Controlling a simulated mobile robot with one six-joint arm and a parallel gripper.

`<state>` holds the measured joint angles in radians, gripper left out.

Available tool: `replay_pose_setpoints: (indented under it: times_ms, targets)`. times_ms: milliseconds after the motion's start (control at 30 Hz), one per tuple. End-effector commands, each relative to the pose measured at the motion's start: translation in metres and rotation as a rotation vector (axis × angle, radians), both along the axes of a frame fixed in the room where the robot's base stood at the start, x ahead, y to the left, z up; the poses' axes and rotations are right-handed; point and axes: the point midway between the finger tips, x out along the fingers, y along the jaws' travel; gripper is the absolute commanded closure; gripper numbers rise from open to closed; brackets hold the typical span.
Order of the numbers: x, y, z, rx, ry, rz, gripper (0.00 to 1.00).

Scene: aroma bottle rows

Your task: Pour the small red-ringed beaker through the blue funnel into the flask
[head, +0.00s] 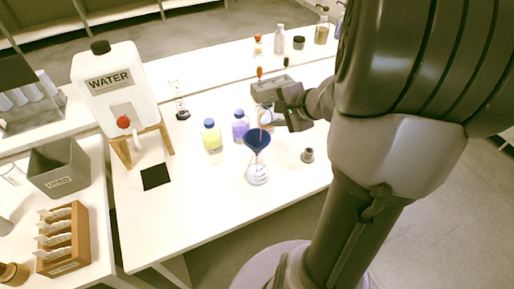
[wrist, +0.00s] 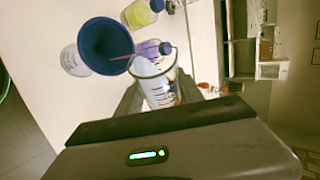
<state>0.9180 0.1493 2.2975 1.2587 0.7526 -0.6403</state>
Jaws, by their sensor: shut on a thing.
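The blue funnel (head: 257,139) sits in the neck of a clear conical flask (head: 257,175) on the white table. In the wrist view the funnel (wrist: 104,45) is at upper left, with the flask (wrist: 72,62) partly hidden beneath it. My gripper (head: 281,97) is shut on a small clear beaker (head: 266,118), above and just behind the funnel. In the wrist view the beaker (wrist: 158,88) is tilted with its rim toward the funnel. A thin reddish stream runs from its rim into the funnel's mouth. The liquid level in the flask is hard to make out.
A yellow bottle (head: 212,136) and a purple bottle (head: 240,126), both blue-capped, stand left of the funnel. A small grey piece (head: 307,156) lies to its right. A water tank (head: 110,85) on a wooden stand is at left.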

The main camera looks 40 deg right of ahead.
Motion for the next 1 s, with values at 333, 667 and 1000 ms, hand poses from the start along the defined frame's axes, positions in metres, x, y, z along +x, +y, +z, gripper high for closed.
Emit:
replay_pose_setpoints:
  times_ms: [333,667,1000]
  targets:
    - [0.0,0.0003,-0.0006,-0.007,-0.002,0.0,1.0]
    - [-0.0001,0.0013,-0.0008,-0.024,-0.006,0.0,1.0]
    - [-0.0004,0.0022,-0.0006,-0.041,-0.01,0.0,1.0]
